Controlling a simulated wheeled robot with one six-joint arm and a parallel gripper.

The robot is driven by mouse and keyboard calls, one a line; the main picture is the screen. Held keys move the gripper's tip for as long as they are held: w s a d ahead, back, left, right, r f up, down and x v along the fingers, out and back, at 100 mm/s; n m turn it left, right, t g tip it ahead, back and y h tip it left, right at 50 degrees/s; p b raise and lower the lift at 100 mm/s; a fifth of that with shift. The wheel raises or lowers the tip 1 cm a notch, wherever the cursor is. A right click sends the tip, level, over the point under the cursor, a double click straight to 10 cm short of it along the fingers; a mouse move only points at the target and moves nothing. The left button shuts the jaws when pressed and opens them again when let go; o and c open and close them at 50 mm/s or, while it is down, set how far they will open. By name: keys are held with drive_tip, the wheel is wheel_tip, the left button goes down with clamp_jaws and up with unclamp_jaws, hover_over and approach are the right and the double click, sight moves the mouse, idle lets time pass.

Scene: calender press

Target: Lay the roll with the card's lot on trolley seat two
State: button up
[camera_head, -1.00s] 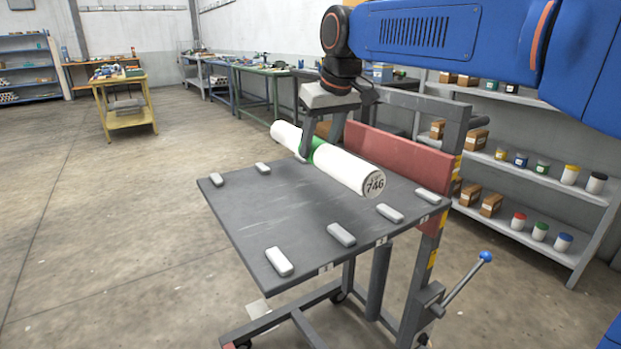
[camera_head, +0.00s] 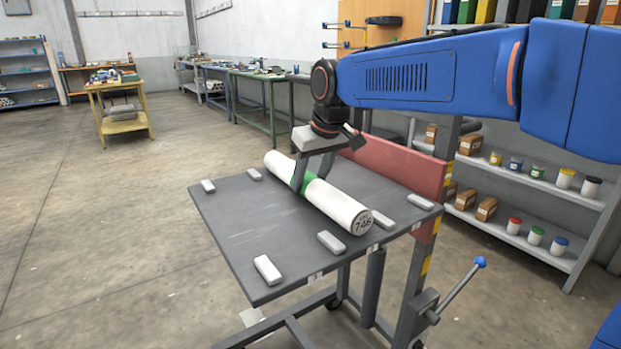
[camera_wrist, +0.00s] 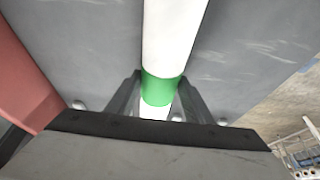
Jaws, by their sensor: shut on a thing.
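A white roll (camera_head: 335,203) with a green band and "746" on its near end is in my gripper (camera_head: 300,186). The fingers are shut around it at the green band, which also shows in the wrist view (camera_wrist: 161,91). The grey trolley top (camera_head: 245,225) is under the roll. The roll lies lengthwise, its near end between a middle front block (camera_head: 331,242) and another block (camera_head: 383,220). It is at or just above the surface; I cannot tell if it touches. No card is visible.
A red panel (camera_head: 398,165) stands along the trolley's right side. A left front block (camera_head: 267,269) and a right front block (camera_head: 420,201) flank free strips of top. A blue-knobbed lever (camera_head: 480,263) sticks out at right. Shelves (camera_head: 530,235) with jars stand behind.

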drive_tip(key=shift+f, duration=0.1)
drive_tip(key=o, duration=1.4)
drive_tip(key=shift+c, duration=0.2)
drive_tip(key=v, duration=1.2)
